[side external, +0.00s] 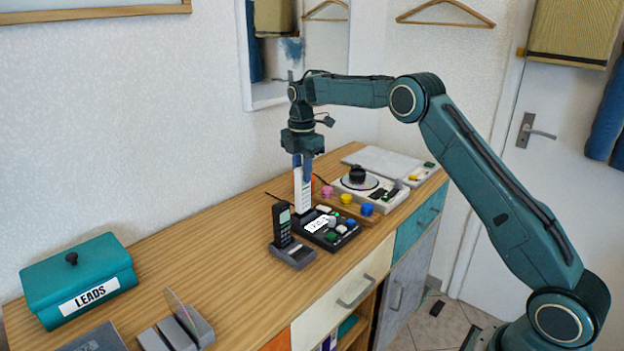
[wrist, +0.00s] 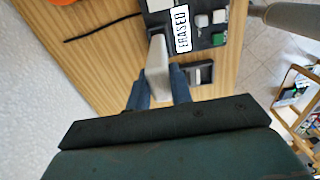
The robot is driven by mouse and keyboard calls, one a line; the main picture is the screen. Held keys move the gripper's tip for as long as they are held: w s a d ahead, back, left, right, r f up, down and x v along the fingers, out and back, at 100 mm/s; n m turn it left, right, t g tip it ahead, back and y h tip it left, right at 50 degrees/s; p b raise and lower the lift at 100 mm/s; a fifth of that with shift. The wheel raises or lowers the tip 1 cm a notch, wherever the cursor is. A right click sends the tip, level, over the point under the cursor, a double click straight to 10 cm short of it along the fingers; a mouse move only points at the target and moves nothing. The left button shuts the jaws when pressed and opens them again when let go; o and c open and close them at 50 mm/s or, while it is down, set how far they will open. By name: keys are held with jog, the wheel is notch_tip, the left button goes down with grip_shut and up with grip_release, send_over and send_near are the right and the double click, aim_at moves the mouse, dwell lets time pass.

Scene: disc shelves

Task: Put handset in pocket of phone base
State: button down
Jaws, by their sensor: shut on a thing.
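My gripper (side external: 303,180) points down and is shut on a white handset (side external: 303,196), which hangs upright below the fingers. In the wrist view the handset (wrist: 158,60) sits between the two blue fingertips (wrist: 159,85). The dark phone base (side external: 345,238), with a white label and several coloured keys, lies just below and to the right of the handset; it also shows in the wrist view (wrist: 206,37). The handset's lower end is at the base's back left part. I cannot tell whether it touches the base or is in a pocket.
A black handset (side external: 282,222) stands in a small grey cradle (side external: 293,256) close to the left front. A turntable-like device (side external: 378,193) and coloured knobs (side external: 346,199) are to the right. A teal LEADS box (side external: 78,275) is far left.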

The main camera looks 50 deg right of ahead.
jog(key=shift+f, duration=1.3)
jog(key=c, duration=1.3)
grip_release()
jog(key=shift+o, duration=0.2)
notch_tip(320, 180, up, 11)
jog(key=shift+r, duration=0.65)
